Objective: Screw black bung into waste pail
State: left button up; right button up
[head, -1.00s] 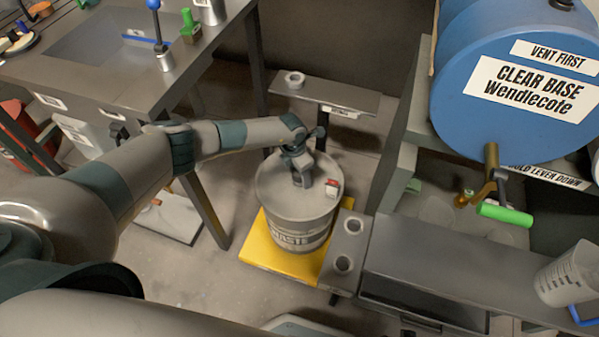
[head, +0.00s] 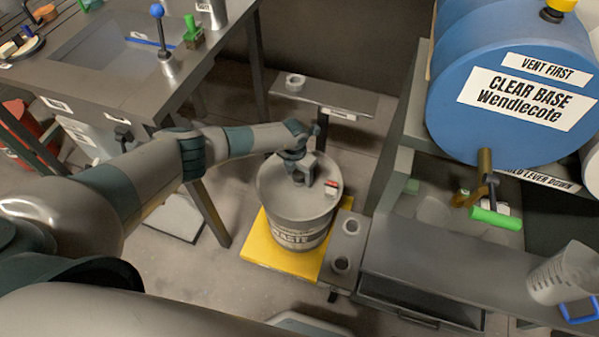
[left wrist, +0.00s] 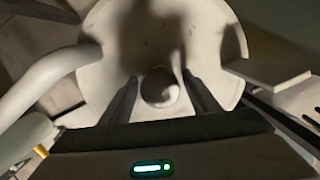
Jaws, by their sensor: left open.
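The waste pail (head: 297,241) is a pale drum lettered WASTE, standing upright on a yellow platform. My left gripper (head: 300,180) points down over its lid, left of a small red-and-white piece. In the left wrist view the open fingers (left wrist: 160,80) straddle a small round grey feature (left wrist: 160,90) on the pale lid (left wrist: 218,45). There is a gap on each side of it. I cannot tell whether this round feature is the bung or the opening. No clearly black bung shows. My right gripper is not in view.
A yellow platform (head: 262,253) lies under the pail. A narrow grey stand with two round holes (head: 343,250) is close on its right. A shelf with a small ring-shaped item (head: 294,82) is behind. A blue tank (head: 500,105) with a green-handled tap (head: 495,217) is at right.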

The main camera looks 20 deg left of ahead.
pick_arm(q)
jog(key=shift+r+n+p, duration=0.2)
jog(key=shift+n+p, duration=0.1)
jog(key=shift+n, duration=0.4)
jog(key=n+p, duration=0.2)
jog(key=n, duration=0.1)
jog(key=shift+f+n+y, duration=0.15)
jog(key=shift+n+y, duration=0.15)
jog(key=shift+n, duration=0.5)
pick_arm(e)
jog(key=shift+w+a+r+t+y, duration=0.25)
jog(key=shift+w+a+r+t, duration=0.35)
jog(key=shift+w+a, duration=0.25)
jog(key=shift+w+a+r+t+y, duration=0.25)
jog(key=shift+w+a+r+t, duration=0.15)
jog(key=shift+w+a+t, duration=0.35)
pick_arm(q)
jog(key=shift+c, duration=0.7)
